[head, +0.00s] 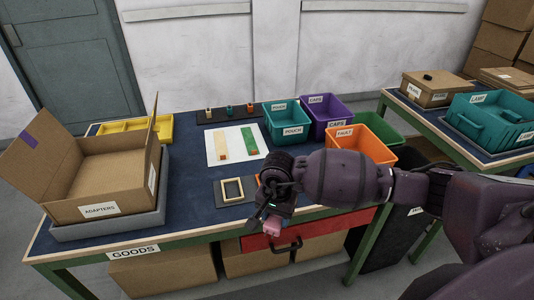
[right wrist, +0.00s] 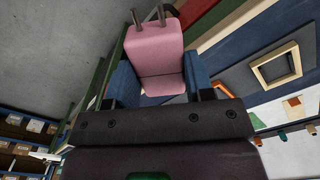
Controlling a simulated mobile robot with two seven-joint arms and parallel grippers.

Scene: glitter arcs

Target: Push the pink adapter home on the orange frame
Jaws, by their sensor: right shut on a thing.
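The pink adapter (head: 272,228) is held in my right gripper (head: 268,216), in front of the table's front edge. In the right wrist view the pink adapter (right wrist: 157,52) is a pink block with two dark prongs at its far end, between the blue fingers of my right gripper (right wrist: 154,82). A pale cream frame (head: 232,190) lies on a grey plate on the table, left of the gripper; it also shows in the right wrist view (right wrist: 276,68). A sliver of orange (head: 258,180) shows beside it, mostly hidden by my right wrist. My left gripper is out of view.
An open ADAPTERS carton (head: 100,209) stands at the table's left. Teal, purple, orange and green bins (head: 287,121) stand at the back right. A white sheet (head: 236,143) with coloured strips lies mid-table. A red drawer (head: 310,232) is below the front edge.

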